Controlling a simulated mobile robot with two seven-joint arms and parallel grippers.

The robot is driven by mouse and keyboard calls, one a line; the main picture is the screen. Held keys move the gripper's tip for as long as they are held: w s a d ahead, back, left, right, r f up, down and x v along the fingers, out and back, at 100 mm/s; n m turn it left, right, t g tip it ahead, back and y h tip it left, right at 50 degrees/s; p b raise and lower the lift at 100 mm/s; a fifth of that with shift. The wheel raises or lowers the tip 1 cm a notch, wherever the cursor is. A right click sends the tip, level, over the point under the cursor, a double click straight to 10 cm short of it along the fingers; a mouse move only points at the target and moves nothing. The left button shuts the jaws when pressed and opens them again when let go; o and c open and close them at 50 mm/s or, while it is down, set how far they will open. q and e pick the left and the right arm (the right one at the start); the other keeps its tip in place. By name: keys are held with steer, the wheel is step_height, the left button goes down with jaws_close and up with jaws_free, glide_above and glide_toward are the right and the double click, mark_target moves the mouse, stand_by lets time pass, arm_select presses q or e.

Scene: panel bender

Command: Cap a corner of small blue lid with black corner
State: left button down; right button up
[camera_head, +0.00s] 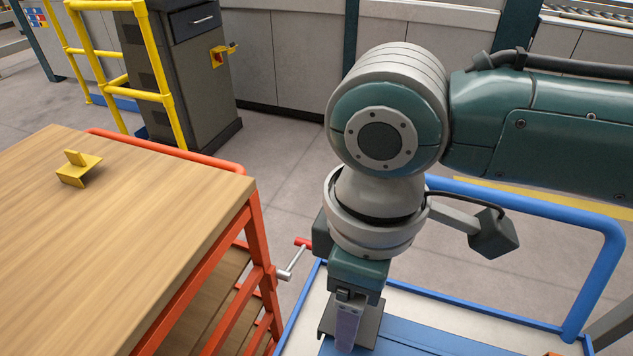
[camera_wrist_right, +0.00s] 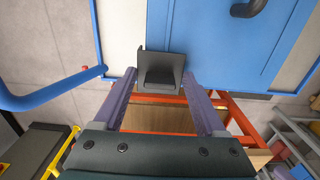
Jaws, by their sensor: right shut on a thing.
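The small blue lid (camera_head: 425,336) lies on a pale surface inside a blue rail frame, partly cut off by the head view's lower edge. It also shows in the right wrist view (camera_wrist_right: 205,45). My right gripper (camera_head: 347,326) is shut on the black corner (camera_head: 371,326). In the right wrist view, the black corner (camera_wrist_right: 160,66) sits between both fingertips (camera_wrist_right: 160,78). It overlaps the lid's corner nearest the gripper; I cannot tell whether it touches or sits over it. My left gripper is not in view.
A wooden-topped red cart (camera_head: 140,235) stands at left with a yellow bracket (camera_head: 78,168) on it. A blue rail (camera_head: 540,208) surrounds the lid's pale surface. A dark curved piece (camera_wrist_right: 262,8) shows over the lid. A grey cabinet (camera_head: 195,75) stands behind yellow rails.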

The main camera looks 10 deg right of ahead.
steer(key=shift+f, duration=0.45)
stand_by(0.5)
steer(key=o, duration=1.3)
steer(key=shift+c, duration=0.2)
step_height(320, 180, up, 10)
steer(key=shift+f+p, duration=0.25)
steer(key=shift+p, duration=0.7)
steer(key=shift+s+a+r, duration=0.15)
steer(key=shift+a, duration=0.1)
steer(key=s+a+m+t+y+p, duration=0.1)
steer(key=s+a+m+y+p, duration=0.1)
steer(key=s+a+y, duration=0.25)
steer(key=s+d+r+m+t+h+p, duration=0.1)
steer(key=s+d+m+h, duration=0.1)
steer(key=s+d+m, duration=0.35)
steer(key=s+d+m+t+h+p, duration=0.1)
steer(key=s+d+m+t+h, duration=0.15)
steer(key=d, duration=0.65)
step_height(320, 180, up, 38)
steer(key=p, duration=3.7)
steer(key=shift+w+f+n+g, duration=0.25)
steer(key=shift+w+n+g, duration=0.05)
steer(key=shift+n+g, duration=0.15)
